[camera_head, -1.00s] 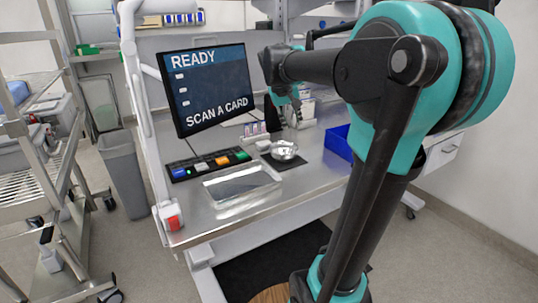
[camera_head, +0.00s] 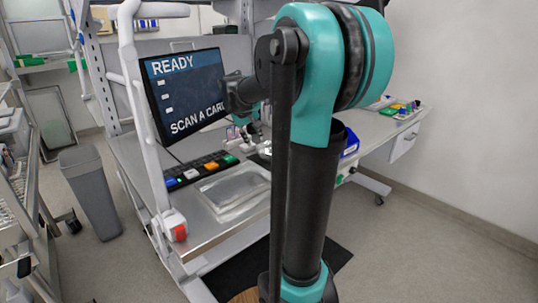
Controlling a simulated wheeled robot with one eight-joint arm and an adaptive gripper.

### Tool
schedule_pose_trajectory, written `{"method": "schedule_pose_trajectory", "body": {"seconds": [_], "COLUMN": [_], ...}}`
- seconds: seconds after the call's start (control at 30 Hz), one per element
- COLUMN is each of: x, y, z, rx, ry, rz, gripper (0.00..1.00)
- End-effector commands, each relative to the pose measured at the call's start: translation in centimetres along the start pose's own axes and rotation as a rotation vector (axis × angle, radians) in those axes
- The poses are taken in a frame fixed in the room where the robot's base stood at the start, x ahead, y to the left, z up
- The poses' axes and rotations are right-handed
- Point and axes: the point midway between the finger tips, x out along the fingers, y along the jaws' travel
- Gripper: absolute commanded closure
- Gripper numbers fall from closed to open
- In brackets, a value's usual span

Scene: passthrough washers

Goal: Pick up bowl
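The bowl is a small shiny metal piece (camera_head: 266,150) on the metal workbench (camera_head: 190,232). Only its left part shows, because my arm covers the rest. My gripper (camera_head: 256,141) is at the bowl's upper left, close to it in the picture. The fingers are small and dim, so I cannot tell whether they touch the bowl or are open or shut.
A blue bin (camera_head: 350,140) stands right of my arm. A grey waste bin (camera_head: 91,190) and a wire cart (camera_head: 22,190) are at left.

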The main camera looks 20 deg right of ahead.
Motion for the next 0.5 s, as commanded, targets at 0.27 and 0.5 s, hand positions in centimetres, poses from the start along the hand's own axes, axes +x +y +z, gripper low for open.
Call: {"method": "schedule_pose_trajectory", "body": {"seconds": [0.27, 0.5], "x": [4.1, 5.8], "y": [0.0, -0.2], "z": [0.0, 0.0], "rx": [0.0, 0.0], "ry": [-0.001, -0.001], "rz": [0.001, 0.001], "gripper": [0.69, 0.69]}}
